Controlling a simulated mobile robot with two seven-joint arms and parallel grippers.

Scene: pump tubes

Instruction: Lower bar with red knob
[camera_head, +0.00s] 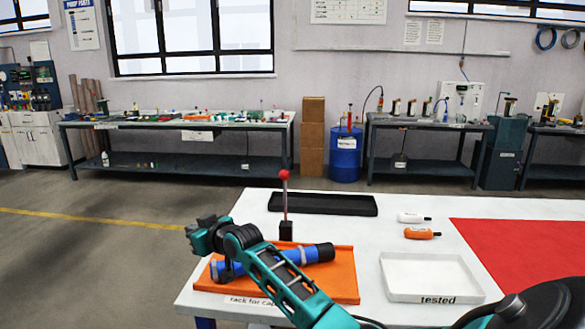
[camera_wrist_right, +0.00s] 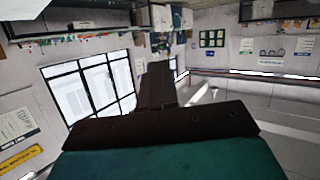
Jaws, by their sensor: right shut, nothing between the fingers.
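A thin upright bar (camera_head: 285,207) with a red knob (camera_head: 285,174) on top rises from a dark block (camera_head: 286,231) at the back of an orange tray (camera_head: 340,290). A blue tube with black ends (camera_head: 312,253) lies in that tray, partly hidden by my right arm. My right gripper (camera_head: 192,234) is left of the bar and lower than the knob, apart from both. Its fingers are shut and empty; they also show together in the right wrist view (camera_wrist_right: 157,86), where neither bar nor knob appears. My left gripper is not in view.
The white table (camera_head: 400,235) also holds a black tray (camera_head: 322,211), a white bottle (camera_head: 412,217), an orange bottle (camera_head: 421,233) and a white "tested" tray (camera_head: 386,290). A red area (camera_head: 530,245) covers its right side. Floor is clear to the left.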

